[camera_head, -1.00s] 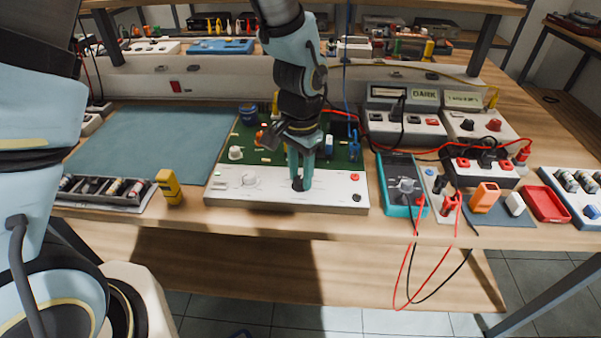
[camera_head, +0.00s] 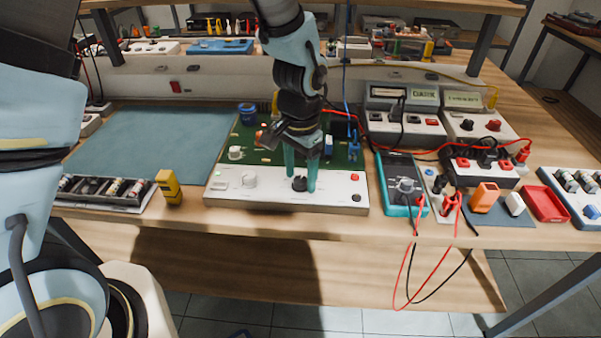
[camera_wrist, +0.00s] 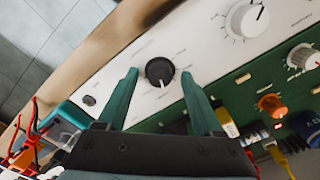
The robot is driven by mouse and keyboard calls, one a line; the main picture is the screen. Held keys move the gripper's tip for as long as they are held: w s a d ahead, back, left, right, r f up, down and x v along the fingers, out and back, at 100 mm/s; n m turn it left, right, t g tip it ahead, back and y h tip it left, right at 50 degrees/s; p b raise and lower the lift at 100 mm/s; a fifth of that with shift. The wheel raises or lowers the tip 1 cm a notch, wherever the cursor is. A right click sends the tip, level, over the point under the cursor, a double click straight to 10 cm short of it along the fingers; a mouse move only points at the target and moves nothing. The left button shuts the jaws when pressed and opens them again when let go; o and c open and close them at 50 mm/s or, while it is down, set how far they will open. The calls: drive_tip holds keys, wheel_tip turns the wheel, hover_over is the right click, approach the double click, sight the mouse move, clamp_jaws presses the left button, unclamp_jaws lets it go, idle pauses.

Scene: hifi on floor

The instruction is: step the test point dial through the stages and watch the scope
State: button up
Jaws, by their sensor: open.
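The black dial (camera_head: 300,184) sits on the white front panel (camera_head: 268,204) of the green board. In the wrist view the same black dial (camera_wrist: 159,71) carries a pale pointer line and lies between my two green fingers. My gripper (camera_head: 300,188) is above the panel from the back, its fingers spread to either side of the dial. In the wrist view my gripper (camera_wrist: 162,82) is open, with a gap between each finger and the dial. The scope is not clearly identifiable; instruments with lit displays (camera_head: 425,95) stand at the back right.
A white knob (camera_head: 249,180) is left of the dial on the panel. A yellow block (camera_head: 169,187) stands to the left. The teal mat (camera_head: 150,145) is mostly clear.

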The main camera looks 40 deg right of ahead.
sight(300, 179)
drive_tip(key=shift+r, duration=0.15)
wheel_tip(300, 179, up, 11)
drive_tip(key=b, duration=0.1)
drive_tip(key=shift+f+b, duration=0.2)
drive_tip(key=shift+b, duration=0.1)
drive_tip(key=w+a+n, duration=0.4)
drive_tip(key=w+a, duration=0.2)
drive_tip(key=a, duration=0.3)
drive_tip(key=w+a+n, duration=0.3)
drive_tip(key=w+a, duration=0.3)
drive_tip(key=a, duration=0.2)
drive_tip(key=a+f+n+t, duration=0.1)
drive_tip(key=a+n, duration=0.7)
drive_tip(key=a, duration=1)
drive_tip(key=shift+a+t, duration=0.25)
drive_tip(key=shift+t, duration=0.05)
drive_tip(key=shift+w, duration=0.15)
idle(0.7)
